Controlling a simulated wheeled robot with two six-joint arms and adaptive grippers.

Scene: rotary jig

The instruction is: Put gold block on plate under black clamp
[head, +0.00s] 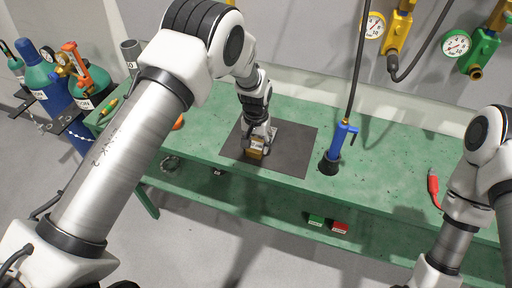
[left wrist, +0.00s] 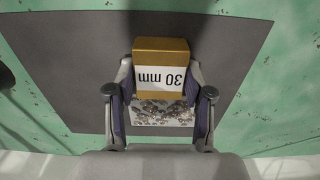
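The gold block (left wrist: 161,50), labelled "30 mm", sits between the fingertips of my left gripper (left wrist: 160,82) in the left wrist view. The fingers lie against its two sides, so the gripper looks shut on it. In the head view the gold block (head: 255,153) shows under my left gripper (head: 257,143), at the dark grey mat (head: 292,152) on the green bench. Whether the block touches the mat is hard to tell. A pale speckled patch (left wrist: 165,113) shows between the fingers, below the block. I cannot make out a black clamp or its plate. My right gripper is out of view.
A blue-handled tool (head: 338,145) with a dark base and hose stands right of the mat. A red tool (head: 433,187) lies farther right on the green bench (head: 390,160). Green and red boxes (head: 328,223) sit on the lower shelf. Gas cylinders (head: 55,95) stand left.

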